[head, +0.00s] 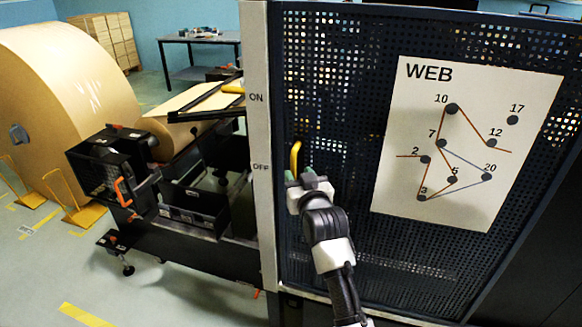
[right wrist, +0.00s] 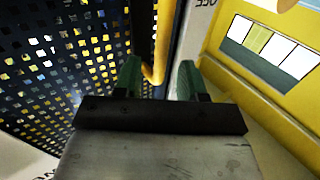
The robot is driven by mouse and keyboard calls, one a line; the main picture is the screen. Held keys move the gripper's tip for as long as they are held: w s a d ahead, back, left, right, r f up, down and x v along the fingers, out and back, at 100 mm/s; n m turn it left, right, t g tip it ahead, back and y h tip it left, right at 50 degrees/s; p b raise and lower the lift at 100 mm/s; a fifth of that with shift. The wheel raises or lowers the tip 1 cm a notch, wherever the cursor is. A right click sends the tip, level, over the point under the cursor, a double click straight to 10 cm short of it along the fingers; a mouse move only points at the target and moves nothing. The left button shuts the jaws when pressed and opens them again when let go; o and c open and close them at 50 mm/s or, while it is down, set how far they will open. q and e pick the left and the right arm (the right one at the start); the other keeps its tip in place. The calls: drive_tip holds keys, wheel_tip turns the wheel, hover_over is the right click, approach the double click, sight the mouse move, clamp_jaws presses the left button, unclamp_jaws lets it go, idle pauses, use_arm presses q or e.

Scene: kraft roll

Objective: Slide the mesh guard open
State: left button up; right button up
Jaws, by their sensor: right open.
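The mesh guard (head: 340,70) is a dark perforated panel filling the right half of the head view. Its left edge meets a pale upright post (head: 257,130) marked ON and OFF. A yellow handle (head: 296,152) stands on the guard near that edge. My right gripper (head: 308,178) is just below and right of the handle in the head view. In the right wrist view, the green fingertips (right wrist: 158,80) are spread apart, and the yellow handle (right wrist: 162,45) shows between them, with gaps at the sides. Whether a finger touches it I cannot tell. My left gripper is out of view.
A white WEB diagram sheet (head: 465,140) is on the guard. Left of the post are a machine frame with black boxes (head: 105,165) and a large kraft roll (head: 65,100). A table (head: 200,40) stands behind. Floor is free at the lower left.

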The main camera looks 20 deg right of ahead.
sight(295, 170)
drive_tip(key=shift+w, duration=2.15)
clamp_jaws()
